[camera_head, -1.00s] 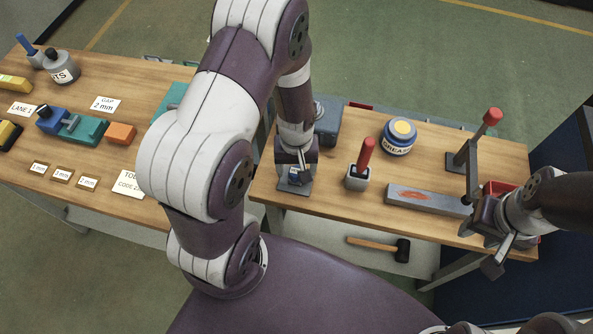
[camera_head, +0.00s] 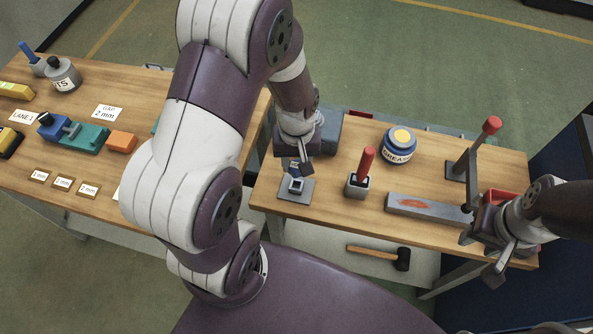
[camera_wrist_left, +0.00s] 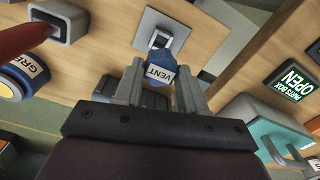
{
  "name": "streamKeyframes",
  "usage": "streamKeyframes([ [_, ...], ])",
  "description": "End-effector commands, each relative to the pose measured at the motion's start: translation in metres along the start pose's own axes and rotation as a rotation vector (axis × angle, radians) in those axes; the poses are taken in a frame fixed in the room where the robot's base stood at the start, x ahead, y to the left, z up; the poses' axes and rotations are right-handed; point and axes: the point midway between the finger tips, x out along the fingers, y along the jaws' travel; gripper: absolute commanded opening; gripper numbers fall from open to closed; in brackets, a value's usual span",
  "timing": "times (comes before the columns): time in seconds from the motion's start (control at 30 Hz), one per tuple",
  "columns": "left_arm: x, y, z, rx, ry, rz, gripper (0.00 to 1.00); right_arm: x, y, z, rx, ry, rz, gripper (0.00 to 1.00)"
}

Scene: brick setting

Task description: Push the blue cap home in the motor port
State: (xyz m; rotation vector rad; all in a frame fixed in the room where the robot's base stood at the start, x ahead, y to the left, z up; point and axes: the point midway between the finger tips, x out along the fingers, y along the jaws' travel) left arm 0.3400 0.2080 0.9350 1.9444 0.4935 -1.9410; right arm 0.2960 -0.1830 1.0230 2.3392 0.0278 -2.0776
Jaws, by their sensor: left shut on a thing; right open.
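A blue cap (camera_wrist_left: 161,73) with a white VENT label sits between the fingers of my left gripper (camera_wrist_left: 160,88) in the left wrist view. In the head view my left gripper (camera_head: 291,165) is shut on it, just behind a square port (camera_head: 296,185) on a grey plate (camera_head: 293,196). The port (camera_wrist_left: 162,39) also shows beyond the cap in the wrist view, and the cap appears out of it. Their exact height gap cannot be told. My right gripper (camera_head: 492,256) is open at the right bench's front right corner.
A red-handled tool stands in a grey holder (camera_head: 356,187) right of the plate. A grease jar (camera_head: 398,146), a grey bar (camera_head: 424,207) and a lever stand (camera_head: 468,165) are further right. A blue-grey block (camera_head: 327,130) stands behind my left gripper.

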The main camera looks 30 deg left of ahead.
Motion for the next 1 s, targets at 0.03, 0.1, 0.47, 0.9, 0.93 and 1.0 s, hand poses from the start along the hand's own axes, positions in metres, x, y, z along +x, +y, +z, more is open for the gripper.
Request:
streamKeyframes([
  [0.03, -0.011, 0.0, 0.0, 0.0, 0.004, 0.002, 0.1, -0.001, 0.0, 0.0, 0.0, 0.0, 0.0, 0.43],
  [0.1, -0.026, 0.0, 0.0, -0.001, 0.002, 0.001, 0.1, -0.004, 0.0, 0.0, 0.0, 0.0, 0.0, 0.43],
  [0.47, -0.067, 0.006, -0.04, -0.029, -0.005, -0.002, 0.1, -0.076, 0.0, -0.009, 0.0, 0.0, 0.0, 0.43],
  [0.9, -0.086, 0.045, -0.17, 0.009, 0.001, 0.001, 0.1, -0.121, 0.0, -0.014, 0.0, -0.001, 0.0, 0.43],
  [0.93, -0.087, 0.046, -0.172, 0.012, 0.0, 0.001, 0.1, -0.12, 0.0, -0.014, 0.0, -0.001, 0.0, 0.43],
  [1.0, -0.088, 0.045, -0.17, 0.023, -0.002, 0.001, 0.1, -0.12, 0.0, -0.014, 0.0, -0.001, 0.0, 0.43],
])
